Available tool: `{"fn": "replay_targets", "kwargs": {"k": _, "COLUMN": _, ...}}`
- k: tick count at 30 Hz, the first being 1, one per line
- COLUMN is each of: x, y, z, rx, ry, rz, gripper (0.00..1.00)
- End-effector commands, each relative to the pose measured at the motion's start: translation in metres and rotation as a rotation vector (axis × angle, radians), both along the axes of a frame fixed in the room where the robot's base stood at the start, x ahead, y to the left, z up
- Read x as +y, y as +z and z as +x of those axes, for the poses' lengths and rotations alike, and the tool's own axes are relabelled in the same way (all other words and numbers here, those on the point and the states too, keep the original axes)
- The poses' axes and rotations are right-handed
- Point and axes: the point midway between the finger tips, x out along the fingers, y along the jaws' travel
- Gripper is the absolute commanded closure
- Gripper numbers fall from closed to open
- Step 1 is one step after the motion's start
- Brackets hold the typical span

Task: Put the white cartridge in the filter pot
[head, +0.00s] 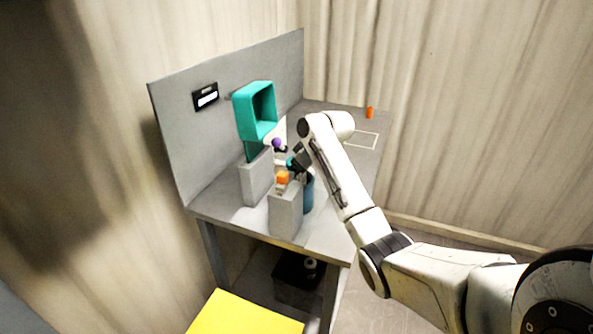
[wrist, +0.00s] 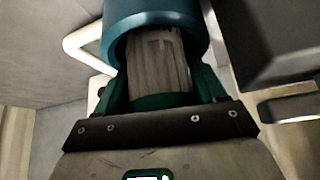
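The white cartridge (wrist: 158,65) is a pleated, greyish-white cylinder with a dark green band at its near end. My gripper (wrist: 163,88) is shut on it at that end, a finger on each side. The cartridge's far end reaches into the mouth of the blue filter pot (wrist: 150,20); how deep it sits is hidden by the pot's rim. In the head view the pot (head: 308,195) stands on the bench behind a grey block, and my gripper (head: 294,163) is just above it. The cartridge is too small and covered to make out there.
Two grey blocks (head: 286,212) (head: 256,180) stand left of the pot, close to my gripper. An orange piece (head: 282,177) is on the nearer one. A teal open box frame (head: 256,112) and a purple knob (head: 277,143) are behind. The bench's right side is mostly clear.

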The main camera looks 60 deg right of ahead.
Motion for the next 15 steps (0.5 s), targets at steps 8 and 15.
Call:
{"fn": "replay_targets", "kwargs": {"k": 8, "x": 0.001, "y": -0.006, "z": -0.001, "rx": 0.006, "ry": -0.001, "rz": 0.007, "gripper": 0.05}}
{"fn": "replay_targets", "kwargs": {"k": 15, "x": 0.001, "y": 0.010, "z": -0.001, "rx": 0.005, "ry": 0.000, "rz": 0.006, "gripper": 0.05}}
